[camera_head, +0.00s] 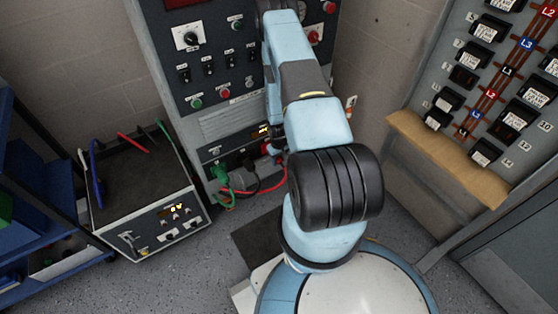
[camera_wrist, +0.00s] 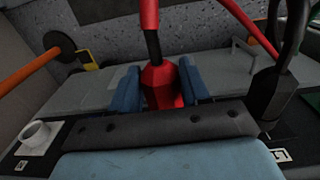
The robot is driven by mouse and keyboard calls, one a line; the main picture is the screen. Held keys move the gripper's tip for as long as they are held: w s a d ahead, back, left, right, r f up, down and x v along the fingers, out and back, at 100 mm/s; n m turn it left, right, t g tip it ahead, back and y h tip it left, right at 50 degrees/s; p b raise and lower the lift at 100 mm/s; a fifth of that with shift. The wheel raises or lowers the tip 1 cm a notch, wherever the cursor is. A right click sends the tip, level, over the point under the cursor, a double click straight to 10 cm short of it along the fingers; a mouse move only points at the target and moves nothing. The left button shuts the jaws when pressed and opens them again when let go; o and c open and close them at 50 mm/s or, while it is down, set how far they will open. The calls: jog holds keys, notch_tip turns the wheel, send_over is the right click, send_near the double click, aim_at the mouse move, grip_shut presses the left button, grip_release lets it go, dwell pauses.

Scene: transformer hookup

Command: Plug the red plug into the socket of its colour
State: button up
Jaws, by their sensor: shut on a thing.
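The red plug (camera_wrist: 162,84) is between the two blue fingers of my gripper (camera_wrist: 161,90) in the wrist view, which are shut on it. Its red cable (camera_wrist: 149,14) runs up out of the picture. In the head view a small red part (camera_head: 267,149) shows beside my gripper at the lower panel (camera_head: 220,152) of the grey cabinet. The red cable (camera_head: 266,190) hangs in a loop below. My arm hides much of this spot. The red socket is not visible, and I cannot tell whether the plug's front touches or enters one.
A black plug (camera_wrist: 266,96) with its cable stands close on the right in the wrist view. A white ring-shaped fitting (camera_wrist: 38,138) is at left. Green (camera_head: 220,171) and grey (camera_head: 241,180) plugs sit near my gripper in the head view. A test box (camera_head: 160,236) stands left.

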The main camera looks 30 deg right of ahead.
jog(key=shift+w, duration=1.5)
jog(key=o, duration=1.4)
jog(key=shift+r, duration=0.1)
jog(key=shift+a+r, duration=0.15)
jog(key=shift+r, duration=3.25)
notch_tip(320, 180, up, 14)
jog(key=shift+s+a+f, duration=0.1)
jog(key=shift+f, duration=0.05)
jog(key=shift+s, duration=0.1)
